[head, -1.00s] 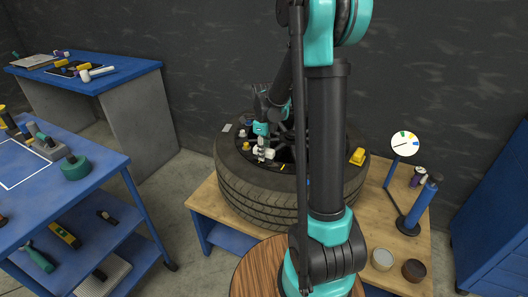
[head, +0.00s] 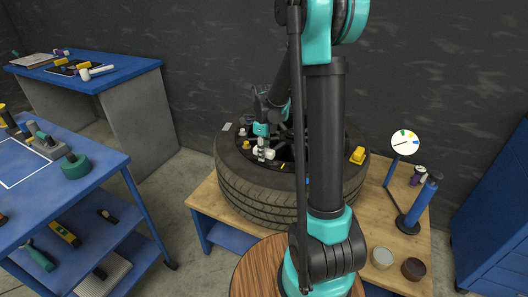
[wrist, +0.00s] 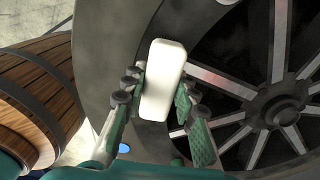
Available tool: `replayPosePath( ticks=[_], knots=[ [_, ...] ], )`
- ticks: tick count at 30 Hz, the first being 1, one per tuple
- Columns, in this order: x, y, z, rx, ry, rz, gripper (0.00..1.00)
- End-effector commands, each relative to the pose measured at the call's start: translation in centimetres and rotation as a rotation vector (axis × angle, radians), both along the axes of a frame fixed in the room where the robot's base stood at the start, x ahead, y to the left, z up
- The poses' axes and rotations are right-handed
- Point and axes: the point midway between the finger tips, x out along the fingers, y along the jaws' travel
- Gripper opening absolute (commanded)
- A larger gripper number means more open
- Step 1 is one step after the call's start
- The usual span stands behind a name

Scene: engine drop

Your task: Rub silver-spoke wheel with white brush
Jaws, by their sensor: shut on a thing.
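The silver-spoke wheel (head: 262,196) lies flat with its dark tyre on a wooden-topped bench. Its silver spokes (wrist: 221,83) and dark hub (wrist: 285,112) show on the right in the wrist view. My gripper (wrist: 160,98) is shut on the white brush (wrist: 162,80), a pale rounded block between the two fingers. In the head view, my gripper (head: 262,142) and the white brush (head: 263,154) are at the near left part of the wheel's face. I cannot tell whether the brush touches the wheel. My arm hides part of the wheel in the head view.
The wooden bench (head: 205,205) also holds a blue cylinder (head: 423,202), a round gauge (head: 405,143) and small tins. A round wooden top (head: 255,270) stands in front. Blue tool benches (head: 108,158) are at left.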

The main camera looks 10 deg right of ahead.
Motion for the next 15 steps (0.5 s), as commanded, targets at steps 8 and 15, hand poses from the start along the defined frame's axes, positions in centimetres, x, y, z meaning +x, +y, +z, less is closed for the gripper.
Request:
replayPosePath(
  ticks=[8, 15],
  knots=[
    [-0.01, -0.04, -0.31, 0.0, 0.0, 0.0, 0.0],
    [-0.66, -0.98, -0.17, 0.0, 0.0, -0.002, 0.0]
  ],
)
